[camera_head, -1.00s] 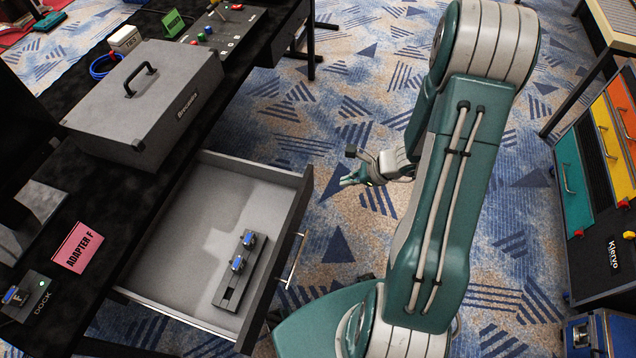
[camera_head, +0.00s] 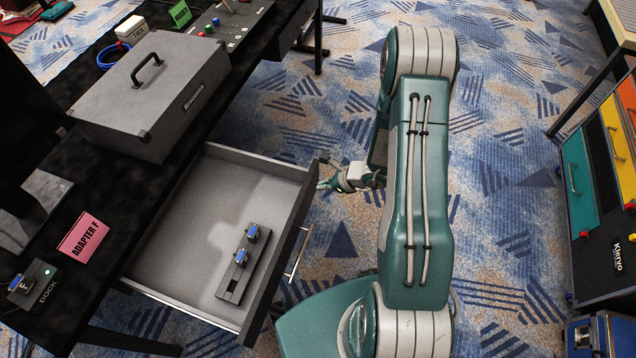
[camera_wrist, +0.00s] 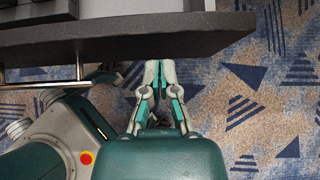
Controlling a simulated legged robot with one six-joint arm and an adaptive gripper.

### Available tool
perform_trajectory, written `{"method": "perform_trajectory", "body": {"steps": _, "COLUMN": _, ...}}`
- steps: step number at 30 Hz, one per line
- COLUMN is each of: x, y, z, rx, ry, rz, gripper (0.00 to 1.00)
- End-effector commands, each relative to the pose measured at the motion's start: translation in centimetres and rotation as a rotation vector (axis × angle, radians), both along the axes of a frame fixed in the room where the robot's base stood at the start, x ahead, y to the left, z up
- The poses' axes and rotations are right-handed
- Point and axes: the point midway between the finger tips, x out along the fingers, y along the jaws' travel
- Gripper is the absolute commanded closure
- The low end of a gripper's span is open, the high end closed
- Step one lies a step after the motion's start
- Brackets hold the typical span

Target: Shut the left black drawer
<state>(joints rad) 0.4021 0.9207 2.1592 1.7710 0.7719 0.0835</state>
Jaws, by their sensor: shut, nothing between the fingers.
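The black drawer (camera_head: 272,265) stands open from the black desk at the left. It has a grey inside and a silver bar handle (camera_head: 299,254) on its front. My gripper (camera_head: 322,186) is outside the drawer, just right of the front's far end in the head view. In the wrist view, my gripper (camera_wrist: 160,68) is shut and empty, with its fingertips close to the dark edge of the drawer front (camera_wrist: 130,36). I cannot tell whether they touch it. Part of the handle (camera_wrist: 40,86) shows at the left there.
A black holder with blue connectors (camera_head: 240,262) lies in the drawer. A grey case (camera_head: 150,90), a pink ADAPTER F card (camera_head: 82,237) and a dock (camera_head: 32,283) stand on the desk. A cabinet with coloured drawers (camera_head: 610,180) is at the right. Patterned carpet lies between.

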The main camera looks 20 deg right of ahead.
Motion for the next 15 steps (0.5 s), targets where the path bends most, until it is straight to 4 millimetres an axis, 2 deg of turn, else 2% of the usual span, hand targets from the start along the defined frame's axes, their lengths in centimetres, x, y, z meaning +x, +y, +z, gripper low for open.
{"method": "perform_trajectory", "body": {"steps": 5, "x": 0.91, "y": 1.19, "z": 0.0, "rx": 0.0, "ry": 0.001, "rz": 0.001, "gripper": 1.0}}
{"method": "perform_trajectory", "body": {"steps": 15, "x": 1.02, "y": 1.29, "z": 0.0, "rx": 0.001, "ry": 0.001, "rz": -0.001, "gripper": 1.0}}
